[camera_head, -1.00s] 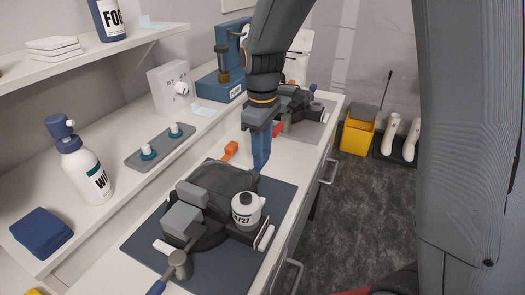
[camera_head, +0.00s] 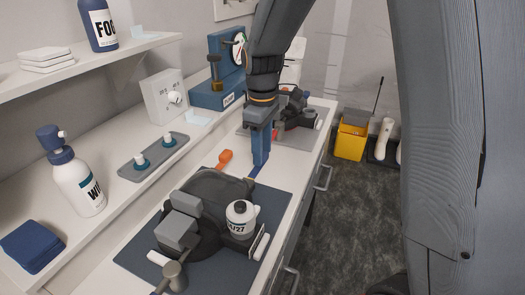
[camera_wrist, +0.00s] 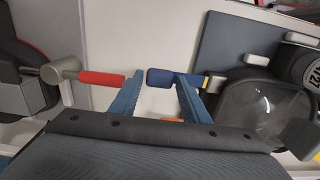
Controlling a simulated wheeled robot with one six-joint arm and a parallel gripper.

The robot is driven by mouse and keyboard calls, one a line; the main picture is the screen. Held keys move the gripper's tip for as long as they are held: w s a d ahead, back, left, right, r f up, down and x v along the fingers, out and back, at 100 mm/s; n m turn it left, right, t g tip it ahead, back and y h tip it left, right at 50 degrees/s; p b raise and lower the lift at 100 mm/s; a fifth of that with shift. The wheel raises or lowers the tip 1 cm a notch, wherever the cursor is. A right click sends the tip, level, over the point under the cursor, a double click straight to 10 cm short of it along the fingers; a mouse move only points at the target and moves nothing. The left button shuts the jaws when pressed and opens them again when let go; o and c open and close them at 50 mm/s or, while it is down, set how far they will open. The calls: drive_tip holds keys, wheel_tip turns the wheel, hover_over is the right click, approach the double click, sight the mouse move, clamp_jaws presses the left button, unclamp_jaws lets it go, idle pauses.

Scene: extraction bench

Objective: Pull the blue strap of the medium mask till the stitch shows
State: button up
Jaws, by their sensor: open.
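The near mask, a black mask with a clear visor (camera_head: 225,186), lies on a dark blue mat (camera_head: 279,206). Its blue strap (camera_head: 254,172) sticks out from the far side, beside my fingertips. In the wrist view the blue strap end (camera_wrist: 160,77) lies between my gripper's fingers (camera_wrist: 158,86), with the right fingertip overlapping it. My gripper (camera_head: 260,163) is open and points down; contact with the strap cannot be told.
A second mask (camera_head: 297,108) stands beyond, with a red strap (camera_wrist: 101,78) pointing towards my left finger. A canister (camera_head: 240,217) and a grey-headed tool (camera_head: 173,275) are near the front. The bench's right edge is close.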

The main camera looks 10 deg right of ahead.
wheel_tip(320, 180, up, 7)
drive_tip(key=shift+r+b, duration=0.15)
drive_tip(key=shift+b, duration=0.5)
